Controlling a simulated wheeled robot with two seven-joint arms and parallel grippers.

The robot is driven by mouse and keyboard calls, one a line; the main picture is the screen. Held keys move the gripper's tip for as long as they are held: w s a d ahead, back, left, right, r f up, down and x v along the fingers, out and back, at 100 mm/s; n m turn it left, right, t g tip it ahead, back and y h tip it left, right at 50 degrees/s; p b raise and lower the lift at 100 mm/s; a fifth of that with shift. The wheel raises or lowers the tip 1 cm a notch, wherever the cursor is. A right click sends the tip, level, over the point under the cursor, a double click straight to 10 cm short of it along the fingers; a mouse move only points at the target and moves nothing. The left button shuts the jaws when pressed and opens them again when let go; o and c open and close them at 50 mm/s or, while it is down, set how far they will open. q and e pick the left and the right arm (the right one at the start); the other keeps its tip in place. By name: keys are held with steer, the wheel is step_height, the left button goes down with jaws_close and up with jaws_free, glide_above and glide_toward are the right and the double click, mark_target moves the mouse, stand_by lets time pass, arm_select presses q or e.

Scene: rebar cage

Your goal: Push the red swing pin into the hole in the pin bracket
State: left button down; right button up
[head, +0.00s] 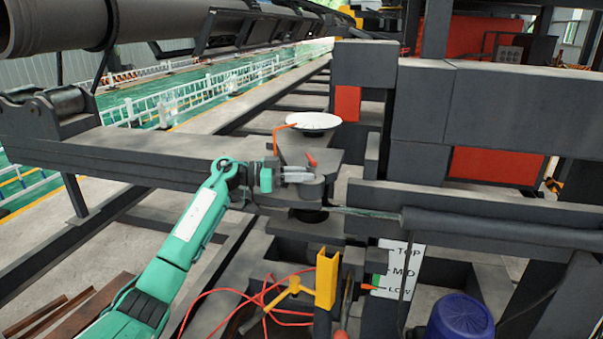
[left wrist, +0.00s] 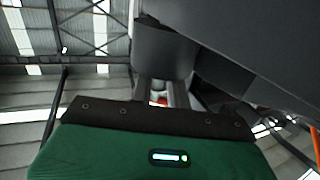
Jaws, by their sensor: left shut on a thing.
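The red swing pin (head: 311,159) shows in the head view as a small red piece sticking up just above my left fingertips. My left gripper (head: 303,175), on the teal arm, is shut on it beside the dark pin bracket (head: 312,190). In the left wrist view a bit of red (left wrist: 158,101) shows between the fingers of my left gripper (left wrist: 160,90). The rest of the pin and the hole in the bracket are hidden, so I cannot tell how deep the pin sits. My right gripper is not in view.
A white round disc (head: 313,121) and an orange bent rod (head: 276,137) stand behind the bracket. Dark beams (head: 480,205) run left and right of it. Below are a yellow post (head: 327,278), red cables (head: 215,292) and a blue motor-like drum (head: 460,318).

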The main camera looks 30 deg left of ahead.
arm_select(q)
steer(key=shift+f, duration=0.1)
steer(key=c, duration=1.3)
jaws_free()
steer(key=shift+o, duration=0.2)
steer(key=shift+f, duration=0.1)
steer(key=shift+s, duration=0.1)
steer(key=shift+s+a+f+b, duration=0.15)
steer(key=shift+s+a+b, duration=0.2)
steer(key=shift+a+b, duration=0.25)
steer(key=b+v, duration=0.5)
steer(key=v, duration=0.7)
steer(key=shift+a+r+b, duration=0.2)
steer(key=shift+r+b, duration=0.2)
